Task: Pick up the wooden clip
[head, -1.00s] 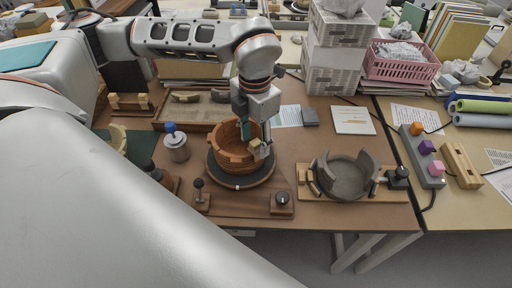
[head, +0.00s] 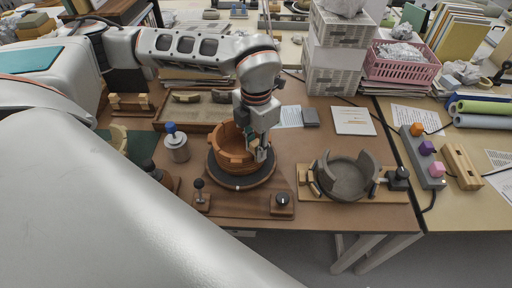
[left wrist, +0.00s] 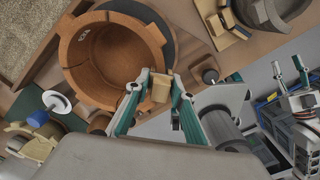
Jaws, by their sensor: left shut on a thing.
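The wooden clip (left wrist: 160,88) is a small tan block between the green-tipped fingers of my left gripper in the left wrist view. My left gripper (head: 257,150) is shut on it at the right side of the orange bowl's rim. In the head view the fingers largely hide the clip. The orange bowl (head: 228,144) stands on a dark turntable (head: 238,183) and also shows in the left wrist view (left wrist: 85,72). I cannot tell whether the clip still touches the rim. A white gripper with green fingers (left wrist: 300,70), likely my right one, shows at the right edge; its opening is unclear.
A grey bowl (head: 345,178) stands in a wooden holder to the right. A blue-topped canister (head: 176,147) stands left of the turntable. A knob (head: 282,199) and a small lever (head: 199,188) sit in front. Clear table lies between the turntable and the papers behind.

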